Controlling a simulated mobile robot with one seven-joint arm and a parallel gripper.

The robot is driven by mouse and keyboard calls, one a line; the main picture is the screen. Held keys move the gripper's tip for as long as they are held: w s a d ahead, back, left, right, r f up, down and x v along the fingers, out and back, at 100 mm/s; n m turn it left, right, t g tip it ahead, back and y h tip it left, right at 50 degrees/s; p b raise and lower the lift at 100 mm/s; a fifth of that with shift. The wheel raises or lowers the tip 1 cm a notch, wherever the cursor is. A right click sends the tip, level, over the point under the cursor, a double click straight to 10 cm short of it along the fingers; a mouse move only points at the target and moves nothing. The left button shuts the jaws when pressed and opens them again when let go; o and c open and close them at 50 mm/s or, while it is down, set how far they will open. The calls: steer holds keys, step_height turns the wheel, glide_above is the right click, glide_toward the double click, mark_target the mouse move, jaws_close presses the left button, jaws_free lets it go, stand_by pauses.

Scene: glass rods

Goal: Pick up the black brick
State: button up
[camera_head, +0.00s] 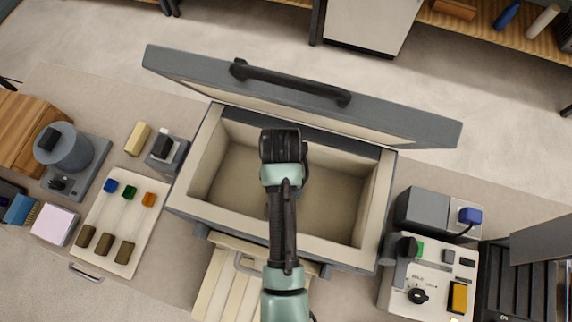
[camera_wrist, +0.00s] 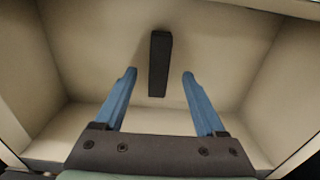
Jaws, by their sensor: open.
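The black brick (camera_wrist: 159,64) shows in the wrist view as a dark, narrow upright-looking block on the pale floor of the open box. My gripper (camera_wrist: 160,74) is open and empty, with one blue finger on each side of the brick's lower end in the picture. The fingers appear apart from the brick; how high they are above it is hard to tell. In the head view my arm reaches into the box (camera_head: 195,205) and hides the gripper and the brick.
The box lid (camera_head: 400,120) stands open at the far side, with a black handle (camera_head: 290,82). Pale walls surround the gripper closely. A rod board (camera_head: 122,222) lies left of the box, and a control panel (camera_head: 430,280) stands to the right.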

steer(key=f, duration=0.3)
steer(key=f+p, duration=0.1)
steer(key=shift+w+d+f, duration=0.1)
steer(key=shift+w+f, duration=0.1)
steer(key=shift+w, duration=0.1)
steer(key=shift+s+f, duration=0.15)
steer(key=shift+f, duration=0.15)
jaws_close()
